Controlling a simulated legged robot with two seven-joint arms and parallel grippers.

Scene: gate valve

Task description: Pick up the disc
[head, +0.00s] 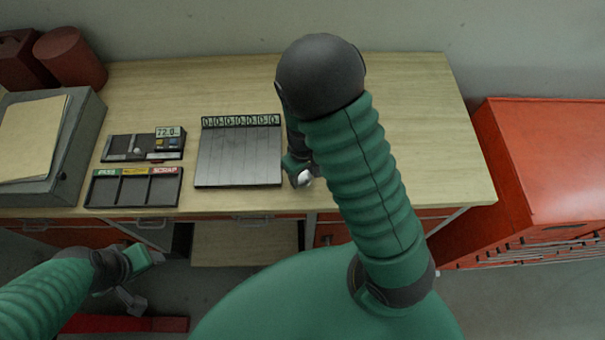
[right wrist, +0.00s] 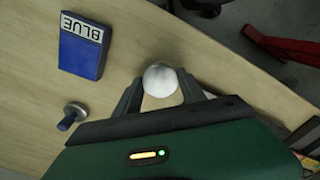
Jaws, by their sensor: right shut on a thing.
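The disc (right wrist: 160,77) is round, pale and silvery. In the right wrist view it sits between the two fingertips of my right gripper (right wrist: 163,90), which is shut on it. In the head view the disc (head: 304,179) shows as a small bright shape at the bench's front part, right of the grey slotted tray. My right arm hides much of the right gripper there. My left gripper (head: 141,279) is at lower left, in front of the bench, with its fingers spread apart and nothing between them.
The wooden bench (head: 400,130) holds a grey slotted tray (head: 238,157), a display unit (head: 143,146) and a three-part sorting tray (head: 134,188). In the right wrist view a blue box (right wrist: 82,50) and a small metal-headed part (right wrist: 73,115) lie nearby. A red cabinet (head: 550,160) stands right.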

